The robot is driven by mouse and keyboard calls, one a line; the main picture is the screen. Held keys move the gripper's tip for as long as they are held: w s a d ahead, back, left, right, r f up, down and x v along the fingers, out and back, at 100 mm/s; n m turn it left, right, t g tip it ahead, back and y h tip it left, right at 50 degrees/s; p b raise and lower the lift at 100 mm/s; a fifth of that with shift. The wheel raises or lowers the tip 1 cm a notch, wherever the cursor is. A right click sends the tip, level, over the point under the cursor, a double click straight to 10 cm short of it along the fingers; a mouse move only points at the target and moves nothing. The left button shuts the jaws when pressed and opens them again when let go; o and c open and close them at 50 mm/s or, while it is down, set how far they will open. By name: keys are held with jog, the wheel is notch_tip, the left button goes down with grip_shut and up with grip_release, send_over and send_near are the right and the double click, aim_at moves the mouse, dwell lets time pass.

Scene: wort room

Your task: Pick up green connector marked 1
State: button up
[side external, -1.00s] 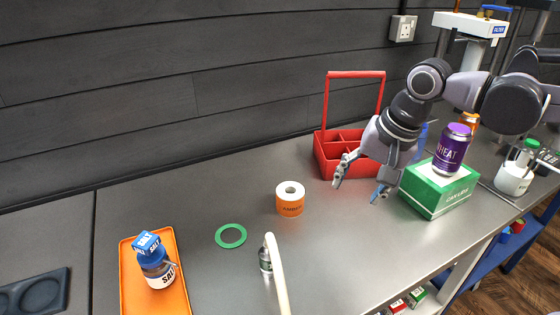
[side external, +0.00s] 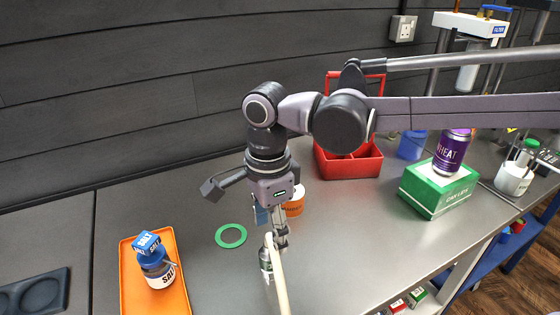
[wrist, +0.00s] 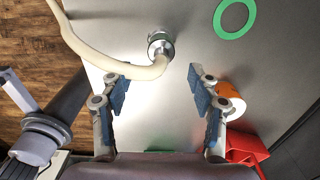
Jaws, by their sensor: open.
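A pale hose (side external: 277,272) ends at a small upright metal connector (side external: 265,259) on the bench, with a hint of green on its side. No number can be read on it. In the wrist view the connector (wrist: 160,47) shows from above, ahead of the fingertips and between their lines. My gripper (side external: 271,224) is open and empty, pointing down just above and behind the connector. Both blue-padded fingers show apart in the wrist view (wrist: 161,85), with bare bench between them.
A flat green ring (side external: 231,236) lies left of the connector. An orange-labelled roll (side external: 293,206) stands close behind my gripper. An orange tray (side external: 182,300) holds a salt jar. A red caddy (side external: 350,167) and green box (side external: 437,190) with a purple can stand right.

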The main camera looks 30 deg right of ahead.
aim_at(269, 244)
jog(key=shift+w+a+f, duration=0.1)
jog(key=shift+a+f, duration=0.05)
jog(key=shift+f, duration=3.5)
grip_shut()
